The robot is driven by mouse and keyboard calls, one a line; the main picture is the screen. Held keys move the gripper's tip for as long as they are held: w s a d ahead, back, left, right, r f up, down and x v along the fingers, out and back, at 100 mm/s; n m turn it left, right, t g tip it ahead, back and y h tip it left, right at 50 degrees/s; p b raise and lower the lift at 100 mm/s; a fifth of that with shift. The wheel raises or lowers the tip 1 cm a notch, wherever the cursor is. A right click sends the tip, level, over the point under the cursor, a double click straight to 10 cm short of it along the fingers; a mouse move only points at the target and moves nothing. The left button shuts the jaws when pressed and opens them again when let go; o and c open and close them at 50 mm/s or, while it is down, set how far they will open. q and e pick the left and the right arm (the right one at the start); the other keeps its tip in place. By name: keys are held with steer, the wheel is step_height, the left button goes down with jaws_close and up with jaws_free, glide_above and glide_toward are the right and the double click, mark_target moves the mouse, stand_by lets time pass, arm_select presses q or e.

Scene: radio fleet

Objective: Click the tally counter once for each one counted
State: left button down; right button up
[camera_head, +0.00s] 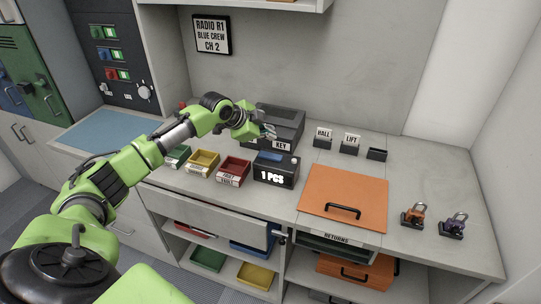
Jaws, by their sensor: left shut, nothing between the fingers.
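The tally counter (276,174) is a black box on the counter, with a blue button (271,156) on top and a display reading "1 PCS". My left gripper (268,132) reaches in from the left and is shut and empty. It is above and behind the tally counter, in front of the dark key box (287,117), apart from the blue button. My right gripper is not in view.
Green, yellow and red bins (233,171) stand left of the counter. An orange panel with a handle (343,196) and two padlocks (413,214) lie to the right. HALL and LIFT holders (322,140) stand behind. A drawer (215,216) sticks out below.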

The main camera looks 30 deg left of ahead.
mark_target(269, 156)
arm_select(q)
step_height(269, 156, up, 4)
steer(key=p, duration=0.3)
steer(key=shift+f+p, duration=0.1)
steer(key=shift+p, duration=0.2)
steer(key=shift+f, duration=0.15)
step_height(269, 156, down, 8)
steer(key=b, duration=0.6)
steer(key=shift+b, duration=0.4)
steer(key=shift+f, duration=0.25)
stand_by(0.8)
steer(key=shift+f, duration=0.4)
